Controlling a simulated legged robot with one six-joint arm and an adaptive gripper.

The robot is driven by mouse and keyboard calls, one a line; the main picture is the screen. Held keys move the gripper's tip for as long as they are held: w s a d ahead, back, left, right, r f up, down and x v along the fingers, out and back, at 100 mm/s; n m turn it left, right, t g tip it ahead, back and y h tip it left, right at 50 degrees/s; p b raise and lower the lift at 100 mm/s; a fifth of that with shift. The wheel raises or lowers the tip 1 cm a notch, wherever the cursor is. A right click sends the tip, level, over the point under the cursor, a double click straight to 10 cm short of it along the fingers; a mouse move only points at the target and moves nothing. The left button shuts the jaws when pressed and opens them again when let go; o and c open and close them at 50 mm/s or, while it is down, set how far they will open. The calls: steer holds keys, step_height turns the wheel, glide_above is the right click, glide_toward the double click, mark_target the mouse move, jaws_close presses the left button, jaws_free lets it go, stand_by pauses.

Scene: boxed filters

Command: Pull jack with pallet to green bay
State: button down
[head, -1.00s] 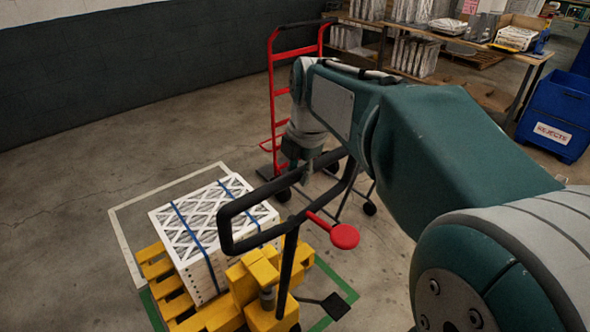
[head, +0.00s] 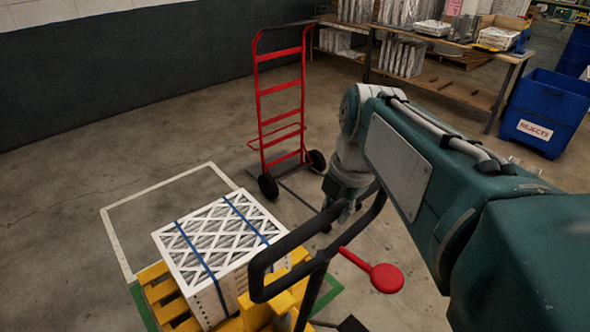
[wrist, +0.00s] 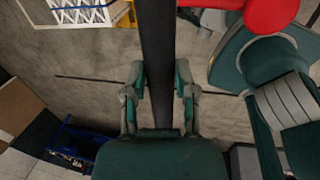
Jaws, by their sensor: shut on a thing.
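The pallet jack's black loop handle (head: 283,248) rises at the lower middle of the head view. My gripper (head: 350,200) is shut on its right-hand bar; in the wrist view, both fingers (wrist: 160,95) flank the dark bar. The jack's yellow body (head: 268,305) is partly cut off below. The yellow pallet (head: 160,292) carries a white boxed-filter stack (head: 215,245) with blue straps, sitting upright. Green floor lines (head: 140,305) show beside the pallet and right of the jack. Most of the green bay is hidden beneath the load or out of frame.
A white floor outline (head: 112,240) lies behind the pallet, with bare floor inside. A red hand truck (head: 281,110) stands behind my gripper. A red paddle (head: 386,278) is beside the jack handle. Shelving (head: 440,83) and a blue REJECTS bin (head: 545,108) stand back right.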

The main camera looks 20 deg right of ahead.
steer(key=shift+s+f, duration=0.1)
steer(key=shift+s, duration=0.1)
steer(key=shift+c, duration=2.1)
jaws_free()
step_height(320, 180, up, 12)
steer(key=s, duration=0.2)
steer(key=shift+d, duration=0.3)
steer(key=shift+f, duration=0.1)
